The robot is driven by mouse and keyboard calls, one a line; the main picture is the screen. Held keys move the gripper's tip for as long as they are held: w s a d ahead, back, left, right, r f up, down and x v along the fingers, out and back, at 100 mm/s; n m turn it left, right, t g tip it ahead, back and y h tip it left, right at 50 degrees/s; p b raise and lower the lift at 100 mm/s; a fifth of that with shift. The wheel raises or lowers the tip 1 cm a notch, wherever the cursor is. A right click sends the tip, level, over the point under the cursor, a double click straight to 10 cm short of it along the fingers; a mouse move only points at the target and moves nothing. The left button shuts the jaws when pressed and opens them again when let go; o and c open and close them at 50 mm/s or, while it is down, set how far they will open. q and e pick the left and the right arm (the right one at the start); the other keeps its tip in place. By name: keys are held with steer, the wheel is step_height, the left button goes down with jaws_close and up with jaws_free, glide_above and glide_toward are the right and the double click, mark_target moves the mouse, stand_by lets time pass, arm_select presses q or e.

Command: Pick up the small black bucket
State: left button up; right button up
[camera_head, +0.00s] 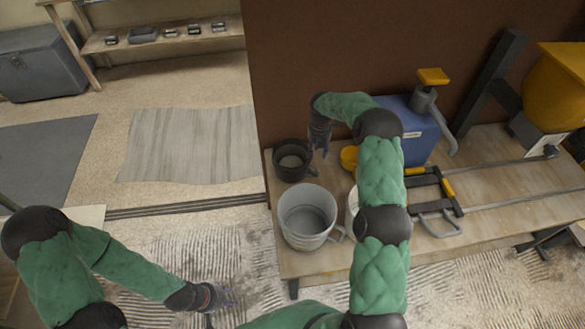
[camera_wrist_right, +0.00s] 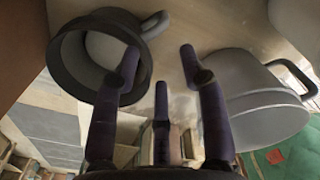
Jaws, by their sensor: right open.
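The small black bucket (camera_head: 292,160) stands upright at the far left corner of the wooden table (camera_head: 290,262). It also shows at the upper left of the right wrist view (camera_wrist_right: 66,62), with its handle toward the picture's middle. My right gripper (camera_head: 318,150) is open, just right of the bucket, with its fingers apart and nothing between them. In the right wrist view its fingers (camera_wrist_right: 160,80) overlap the bucket's edge; I cannot tell whether they touch it. My left gripper (camera_head: 222,297) hangs low over the floor, left of the table; its finger opening is too small to tell.
A larger grey bucket (camera_head: 307,216) stands in front of the black one, and a white container (camera_head: 351,207) is partly hidden behind my right arm. A blue box (camera_head: 420,128), clamps (camera_head: 436,190) and a yellow tool (camera_head: 432,77) lie to the right. A brown wall (camera_head: 300,60) rises behind.

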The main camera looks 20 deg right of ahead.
mark_target(317, 171)
step_height(317, 171, down, 3)
steer(key=shift+r+b, duration=0.1)
steer(key=shift+b, duration=1)
step_height(317, 171, down, 5)
steer(key=shift+f+b, duration=0.2)
steer(key=shift+b, duration=0.5)
steer(key=shift+s+d+f+b, duration=0.15)
steer(key=shift+f+b, duration=0.4)
steer(key=shift+f, duration=0.8)
steer(key=shift+s+d+f+b, duration=0.15)
steer(key=shift+f+b, duration=0.35)
steer(key=shift+f, duration=0.85)
steer(key=shift+r, duration=0.1)
jaws_close()
steer(key=shift+w+r, duration=0.1)
